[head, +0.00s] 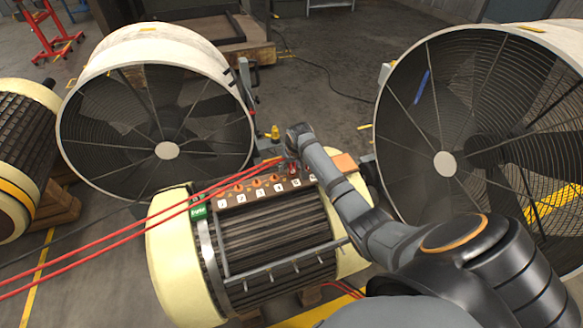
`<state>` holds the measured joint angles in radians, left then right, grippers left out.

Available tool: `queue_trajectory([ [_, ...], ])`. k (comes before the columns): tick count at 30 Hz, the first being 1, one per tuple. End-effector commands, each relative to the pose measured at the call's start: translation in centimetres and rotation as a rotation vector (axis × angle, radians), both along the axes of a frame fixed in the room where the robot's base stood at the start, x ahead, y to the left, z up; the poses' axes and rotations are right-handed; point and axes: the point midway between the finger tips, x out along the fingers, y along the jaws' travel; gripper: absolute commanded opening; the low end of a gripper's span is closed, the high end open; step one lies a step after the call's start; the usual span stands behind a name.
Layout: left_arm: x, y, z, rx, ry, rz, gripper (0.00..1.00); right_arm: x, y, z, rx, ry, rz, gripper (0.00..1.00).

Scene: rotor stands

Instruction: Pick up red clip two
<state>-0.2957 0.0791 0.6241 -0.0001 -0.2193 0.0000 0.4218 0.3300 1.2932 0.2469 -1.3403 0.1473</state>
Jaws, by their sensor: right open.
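My right gripper (291,163) reaches down at the far right part of the terminal strip (265,197) on top of the cream motor. It is open. A small red piece (293,169), which may be a red clip, shows right at its fingertips; I cannot tell whether they touch it. Two red cables (140,217) come in from the left and end near the gripper. Which clip is number two cannot be read. Several orange terminals (257,184) stand in a row above white number tags. My left gripper is out of view.
The ribbed motor (275,240) lies in the middle, with a green tag (198,212) on its left. Large round fans stand at left (155,125) and right (470,125). Another rotor (25,150) is at far left. A yellow item (275,132) stands behind the strip.

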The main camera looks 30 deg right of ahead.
Motion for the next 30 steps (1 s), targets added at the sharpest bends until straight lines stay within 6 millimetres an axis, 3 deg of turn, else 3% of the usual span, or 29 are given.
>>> queue_trajectory([
  [6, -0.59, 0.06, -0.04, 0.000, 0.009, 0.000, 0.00, 0.03, -0.01, -0.03, 0.000, 0.000, 0.000, 0.51],
  [17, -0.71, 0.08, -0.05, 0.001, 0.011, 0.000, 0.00, 0.02, -0.02, -0.01, 0.000, 0.000, 0.000, 0.02],
  [30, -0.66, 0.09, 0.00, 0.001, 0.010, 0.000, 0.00, 0.08, -0.05, 0.86, -0.001, -0.002, 0.000, 0.00],
])
